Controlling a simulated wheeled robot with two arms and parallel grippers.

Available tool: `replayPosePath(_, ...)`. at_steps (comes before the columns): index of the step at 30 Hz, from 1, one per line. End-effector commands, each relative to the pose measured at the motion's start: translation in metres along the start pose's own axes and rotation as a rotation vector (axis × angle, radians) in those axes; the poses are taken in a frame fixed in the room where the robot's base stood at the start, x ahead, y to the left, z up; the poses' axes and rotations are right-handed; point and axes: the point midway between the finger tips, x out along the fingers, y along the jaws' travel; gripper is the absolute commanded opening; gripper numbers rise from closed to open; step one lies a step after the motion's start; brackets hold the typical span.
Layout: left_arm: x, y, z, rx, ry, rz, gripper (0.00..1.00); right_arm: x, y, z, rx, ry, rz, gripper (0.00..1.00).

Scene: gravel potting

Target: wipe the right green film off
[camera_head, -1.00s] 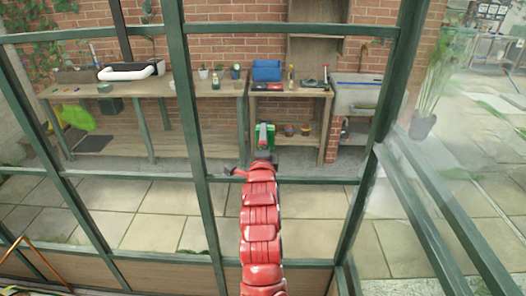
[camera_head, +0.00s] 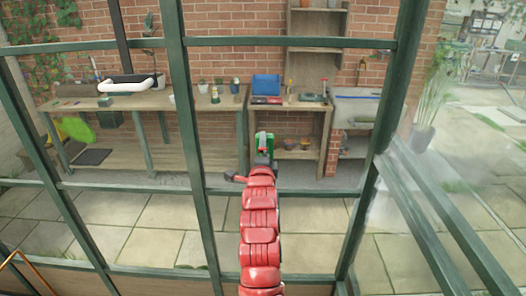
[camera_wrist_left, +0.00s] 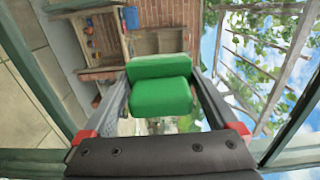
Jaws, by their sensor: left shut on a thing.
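My left gripper (camera_head: 264,163) is at the end of the red arm, at the window frame's middle pane. It is shut on a green block (camera_head: 264,144), which looks like a sponge or pad. The block also shows between the fingers in the left wrist view (camera_wrist_left: 160,85). A bright green film (camera_head: 75,129) shows on the pane at the left, well away from the gripper. I cannot make out a second green film in the middle or right panes; the arm and block hide part of the middle pane. My right gripper is not in view.
Dark green window bars (camera_head: 202,150) divide the panes around the arm. Behind the glass are a wooden bench (camera_head: 200,101), a blue box (camera_head: 267,85) and a brick wall. A tall potted plant (camera_head: 424,135) stands at the right.

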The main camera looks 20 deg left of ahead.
Motion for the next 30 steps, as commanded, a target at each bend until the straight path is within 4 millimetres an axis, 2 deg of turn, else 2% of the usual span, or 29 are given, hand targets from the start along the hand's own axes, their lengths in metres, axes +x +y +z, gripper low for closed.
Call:
replayPosePath(26,0.017,0.000,-0.001,0.001,0.001,-0.001,0.49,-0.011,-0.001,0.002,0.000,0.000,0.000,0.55)
replayPosePath(30,0.017,0.001,-0.006,0.002,0.003,-0.001,0.49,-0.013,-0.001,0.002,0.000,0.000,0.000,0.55)
